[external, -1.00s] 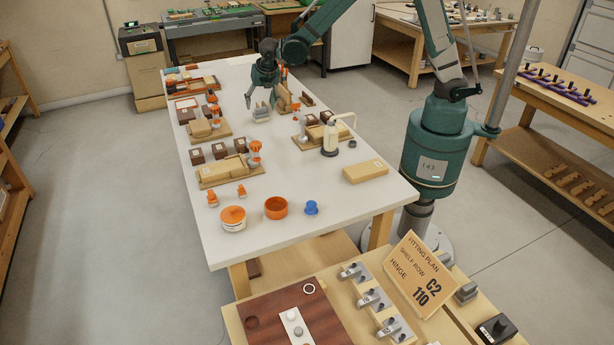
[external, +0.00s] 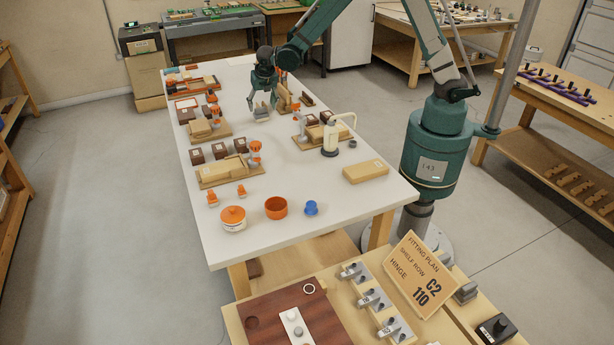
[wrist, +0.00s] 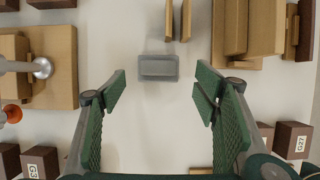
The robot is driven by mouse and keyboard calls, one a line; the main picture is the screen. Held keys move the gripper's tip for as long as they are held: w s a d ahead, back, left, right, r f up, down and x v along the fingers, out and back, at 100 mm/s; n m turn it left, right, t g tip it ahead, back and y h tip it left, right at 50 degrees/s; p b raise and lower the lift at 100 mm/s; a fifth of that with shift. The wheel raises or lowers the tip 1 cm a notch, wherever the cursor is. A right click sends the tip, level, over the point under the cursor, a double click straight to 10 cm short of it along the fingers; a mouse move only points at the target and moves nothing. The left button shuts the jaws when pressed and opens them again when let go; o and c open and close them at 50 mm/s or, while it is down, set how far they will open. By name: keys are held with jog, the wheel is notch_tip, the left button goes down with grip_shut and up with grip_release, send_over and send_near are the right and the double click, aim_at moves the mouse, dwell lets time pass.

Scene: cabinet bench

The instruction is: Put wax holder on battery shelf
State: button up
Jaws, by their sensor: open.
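My gripper (external: 263,102) is open and empty over the far part of the white table. In the wrist view its green-padded fingers (wrist: 162,95) are wide apart. A small grey block (wrist: 158,67) lies ahead of the fingertips, slightly left of the middle of the gap, not between the pads. It also shows in the external view just below my gripper (external: 262,114). I cannot tell for sure whether it is the wax holder. No label marks a battery shelf; two upright tan boards (wrist: 178,20) stand just beyond the grey block.
Wooden stands with dark boxes line both sides, including a tan one (wrist: 50,55) at left in the wrist view. The table's middle is mostly clear.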

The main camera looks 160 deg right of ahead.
aim_at(261, 109)
jog(key=shift+s+d+f, duration=0.15)
jog(key=shift+d+f, duration=0.05)
jog(key=shift+f, duration=0.45)
jog(key=shift+b+x, duration=0.6)
jog(key=shift+x, duration=2)
jog(key=shift+d, duration=0.15)
jog(key=c, duration=1.1)
jog(key=shift+r, duration=0.2)
jog(key=shift+r+p, duration=0.85)
jog(key=shift+r, duration=4)
